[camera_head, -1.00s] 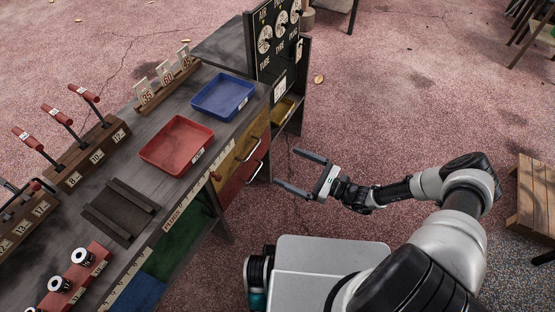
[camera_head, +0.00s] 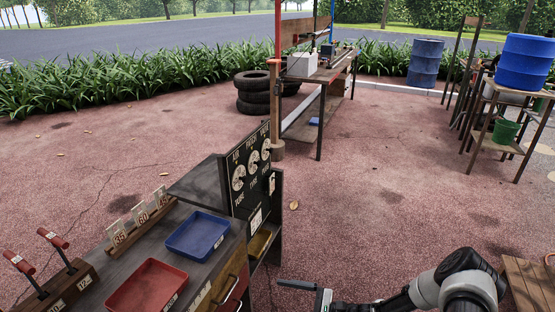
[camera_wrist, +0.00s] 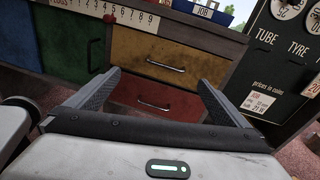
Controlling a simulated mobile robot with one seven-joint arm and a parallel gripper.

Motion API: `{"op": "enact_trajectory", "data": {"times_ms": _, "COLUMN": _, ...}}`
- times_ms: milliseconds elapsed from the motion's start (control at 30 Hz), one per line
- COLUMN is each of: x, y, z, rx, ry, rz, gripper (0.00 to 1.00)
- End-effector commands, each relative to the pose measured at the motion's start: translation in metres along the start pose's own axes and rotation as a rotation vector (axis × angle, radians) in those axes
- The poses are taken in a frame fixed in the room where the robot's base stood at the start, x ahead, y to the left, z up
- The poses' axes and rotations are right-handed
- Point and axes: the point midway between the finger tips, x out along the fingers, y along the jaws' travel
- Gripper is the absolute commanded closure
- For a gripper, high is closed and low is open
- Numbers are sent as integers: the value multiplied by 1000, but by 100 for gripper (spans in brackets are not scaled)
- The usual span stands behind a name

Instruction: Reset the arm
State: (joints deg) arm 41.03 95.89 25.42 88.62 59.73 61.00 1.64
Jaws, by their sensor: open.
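My gripper (camera_wrist: 152,95) is open and empty, its two fingers spread apart in the wrist view. Beyond the fingers are the cart's yellow drawer (camera_wrist: 172,62) and red drawer (camera_wrist: 150,97), each with a metal handle; both look closed. In the head view only part of my gripper (camera_head: 303,292) shows at the bottom edge, to the right of the cart (camera_head: 140,260). My arm reaches in from the lower right, over the floor. The gripper looks apart from the cart.
A blue tray (camera_head: 197,237) and a red tray (camera_head: 147,288) sit on the cart top. A price board (camera_head: 251,170) stands at the cart's end. A workbench (camera_head: 325,75), stacked tires (camera_head: 252,95) and a barrel stand (camera_head: 515,95) are farther back. Open floor lies between.

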Motion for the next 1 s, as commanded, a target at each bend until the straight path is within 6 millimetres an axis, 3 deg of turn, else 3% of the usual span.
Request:
{"op": "enact_trajectory", "data": {"times_ms": 33, "x": -5, "y": -5, "z": 18, "rx": -66, "ry": 37, "rz": 66, "gripper": 0}}
{"op": "enact_trajectory", "data": {"times_ms": 567, "x": -76, "y": 1, "z": 198, "rx": -716, "ry": 490, "rz": 709, "gripper": 0}}
{"op": "enact_trajectory", "data": {"times_ms": 1000, "x": -142, "y": 40, "z": 351, "rx": -1234, "ry": 890, "rz": 1007, "gripper": 0}}
